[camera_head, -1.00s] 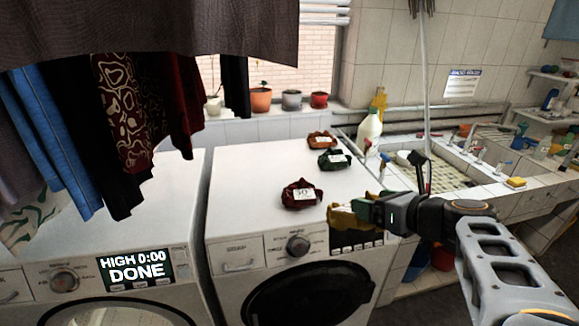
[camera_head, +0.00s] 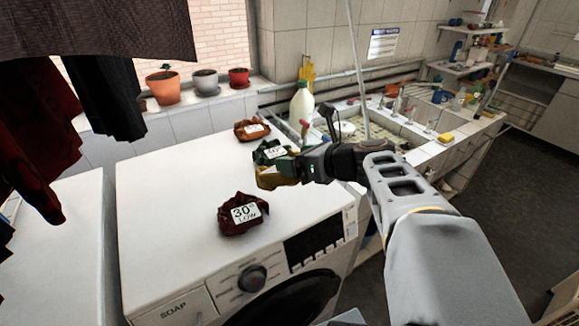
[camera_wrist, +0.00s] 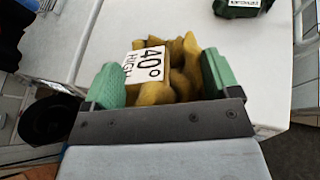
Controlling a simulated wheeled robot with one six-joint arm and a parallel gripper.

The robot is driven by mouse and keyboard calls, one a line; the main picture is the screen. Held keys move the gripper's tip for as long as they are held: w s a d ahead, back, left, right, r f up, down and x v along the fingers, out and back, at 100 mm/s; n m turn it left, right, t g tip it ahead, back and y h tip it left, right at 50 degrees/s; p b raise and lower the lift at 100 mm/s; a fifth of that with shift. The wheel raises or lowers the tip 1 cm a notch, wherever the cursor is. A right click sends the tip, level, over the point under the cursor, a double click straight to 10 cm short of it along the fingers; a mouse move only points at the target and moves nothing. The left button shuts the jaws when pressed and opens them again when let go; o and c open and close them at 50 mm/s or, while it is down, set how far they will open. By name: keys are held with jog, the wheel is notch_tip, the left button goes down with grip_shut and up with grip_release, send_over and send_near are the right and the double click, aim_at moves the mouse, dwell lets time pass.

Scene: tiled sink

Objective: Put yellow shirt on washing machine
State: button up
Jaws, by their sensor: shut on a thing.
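My gripper (camera_head: 285,172) is shut on the crumpled yellow shirt (camera_head: 268,180), above the right part of the washing machine top. In the wrist view the yellow shirt (camera_wrist: 182,72) sits between the green fingers and carries a white "40° HIGH" label. The white washing machine (camera_head: 165,200) fills the middle of the head view, with its dial and dark display on the front. On its top lie a dark red bundle (camera_head: 232,228) labelled "30° LOW", a dark green bundle (camera_head: 262,152) partly behind my gripper, and an orange-brown bundle (camera_head: 246,135) at the back.
A second white machine (camera_head: 62,230) stands at the left under hanging dark clothes (camera_head: 35,130). A white bottle (camera_head: 301,105) and the tiled sink (camera_head: 425,160) are at the right. Flower pots (camera_head: 163,88) line the sill. The left of the machine top is bare.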

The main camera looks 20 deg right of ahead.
jog(key=w+d+f, duration=0.1)
jog(key=w+d, duration=0.1)
jog(key=w+d+f, duration=0.1)
jog(key=w+d+f+p, duration=0.1)
jog(key=w+d, duration=0.1)
jog(key=shift+w+d+f, duration=0.2)
jog(key=shift+w+d, duration=0.1)
jog(key=shift+w, duration=0.05)
jog(key=w+d+f, duration=0.2)
jog(key=f, duration=0.1)
jog(key=w+d+f, duration=0.1)
jog(key=f, duration=0.1)
jog(key=shift+w+d+f, duration=0.2)
jog(key=shift+f, duration=0.05)
jog(key=f, duration=0.3)
jog(key=shift+w+d+f+p, duration=0.15)
jog(key=shift+w+d+p, duration=0.1)
jog(key=shift+p, duration=0.1)
jog(key=shift+f, duration=0.25)
jog(key=shift+f, duration=0.1)
jog(key=shift+f, duration=0.1)
jog(key=o, duration=1.2)
jog(key=shift+o, duration=0.2)
